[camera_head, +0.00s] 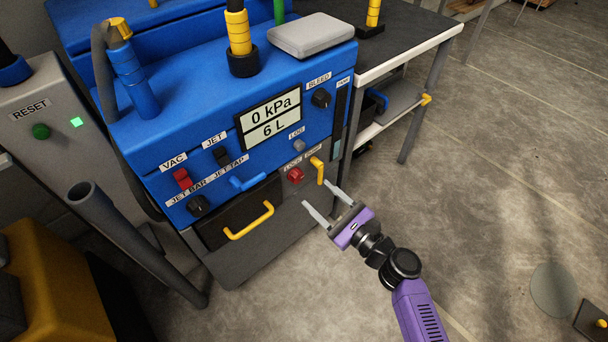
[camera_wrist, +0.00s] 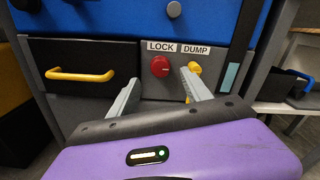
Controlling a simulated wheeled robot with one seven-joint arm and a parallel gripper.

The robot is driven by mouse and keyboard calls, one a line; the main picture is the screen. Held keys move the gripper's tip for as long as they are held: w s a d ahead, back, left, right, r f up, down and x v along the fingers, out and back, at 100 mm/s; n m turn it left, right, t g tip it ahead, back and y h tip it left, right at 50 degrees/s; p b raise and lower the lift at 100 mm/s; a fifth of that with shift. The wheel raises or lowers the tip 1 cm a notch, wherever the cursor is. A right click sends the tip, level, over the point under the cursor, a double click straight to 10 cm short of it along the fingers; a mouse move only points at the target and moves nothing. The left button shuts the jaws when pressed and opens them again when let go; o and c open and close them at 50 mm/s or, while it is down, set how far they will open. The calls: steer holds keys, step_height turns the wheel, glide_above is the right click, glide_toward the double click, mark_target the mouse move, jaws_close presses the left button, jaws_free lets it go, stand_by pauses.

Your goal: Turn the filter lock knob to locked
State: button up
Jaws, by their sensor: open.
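The filter lock knob is a small red round knob (camera_head: 295,174) under the LOCK label, low on the front of the blue machine. It also shows in the wrist view (camera_wrist: 160,66), between and beyond my fingers. A light mark shows on its face, but I cannot tell its setting. My gripper (camera_head: 322,202) is open and empty, in front of the panel and below and right of the knob. It is apart from the knob. In the wrist view its right finger partly covers the yellow DUMP handle (camera_wrist: 194,69).
The yellow DUMP handle (camera_head: 319,170) sticks out close to the right of the knob. A dark drawer with a yellow handle (camera_head: 249,222) is at left. A blue lever (camera_head: 248,183) and grey knob (camera_head: 299,145) are nearby.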

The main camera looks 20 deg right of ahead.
mark_target(299, 178)
steer(key=shift+b+x, duration=0.6)
steer(key=shift+x, duration=3.25)
steer(key=shift+f, duration=0.1)
jaws_close()
